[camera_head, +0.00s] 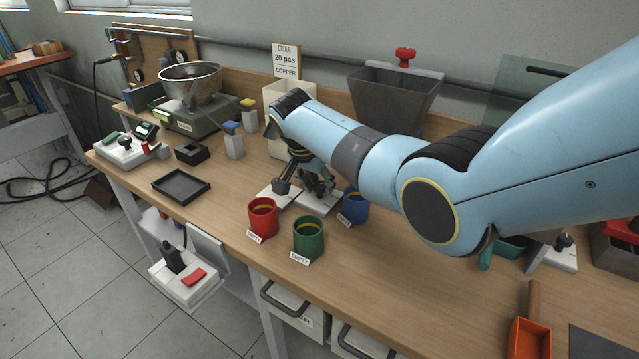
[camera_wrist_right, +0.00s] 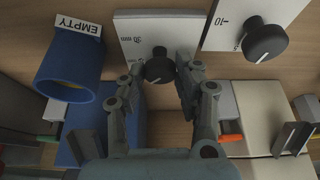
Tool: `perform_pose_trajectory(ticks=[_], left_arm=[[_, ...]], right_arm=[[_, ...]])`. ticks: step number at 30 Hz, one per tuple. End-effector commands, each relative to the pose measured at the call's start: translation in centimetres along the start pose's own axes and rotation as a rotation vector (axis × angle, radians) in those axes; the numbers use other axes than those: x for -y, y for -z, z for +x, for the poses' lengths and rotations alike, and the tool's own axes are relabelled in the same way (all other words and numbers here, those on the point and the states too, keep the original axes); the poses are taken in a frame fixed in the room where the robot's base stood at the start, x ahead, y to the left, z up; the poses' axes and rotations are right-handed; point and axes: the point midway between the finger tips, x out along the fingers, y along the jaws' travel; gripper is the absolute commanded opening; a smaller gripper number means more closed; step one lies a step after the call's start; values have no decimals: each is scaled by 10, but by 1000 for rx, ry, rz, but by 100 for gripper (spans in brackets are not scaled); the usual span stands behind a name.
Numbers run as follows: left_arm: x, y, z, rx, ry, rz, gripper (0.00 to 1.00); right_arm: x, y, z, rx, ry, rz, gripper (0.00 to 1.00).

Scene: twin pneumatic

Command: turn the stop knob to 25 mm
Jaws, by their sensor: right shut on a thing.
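My right gripper (camera_head: 302,182) reaches down over two white plates among the coloured cups. In the right wrist view its fingers (camera_wrist_right: 160,72) are closed on either side of a black knob (camera_wrist_right: 158,64). This knob sits on a white scale plate (camera_wrist_right: 135,36) printed "30 mm". The knob's exact setting cannot be read. A second black knob (camera_wrist_right: 265,40) stands on another white plate (camera_wrist_right: 222,36) marked "10", clear of the fingers. In the head view the gripper and arm largely hide the knobs. My left gripper is not in view.
Red (camera_head: 262,217), green (camera_head: 308,236) and blue (camera_head: 355,206) cups stand close to the gripper; the blue one (camera_wrist_right: 70,65) is beside it in the wrist view. A black tray (camera_head: 181,186) lies left. A grey hopper (camera_head: 394,98) stands behind my arm. The front right bench has clear wood.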

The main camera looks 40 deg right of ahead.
Motion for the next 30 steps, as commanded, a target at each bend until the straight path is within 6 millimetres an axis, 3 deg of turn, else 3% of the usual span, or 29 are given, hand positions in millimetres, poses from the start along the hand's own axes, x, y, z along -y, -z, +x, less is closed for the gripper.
perform_pose_trajectory(ticks=[12, 30], left_arm=[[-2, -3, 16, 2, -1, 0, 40], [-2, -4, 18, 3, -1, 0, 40]], right_arm=[[2, 1, 0, -3, -91, 229, 0], [2, 2, 0, -2, -113, 282, 0]])
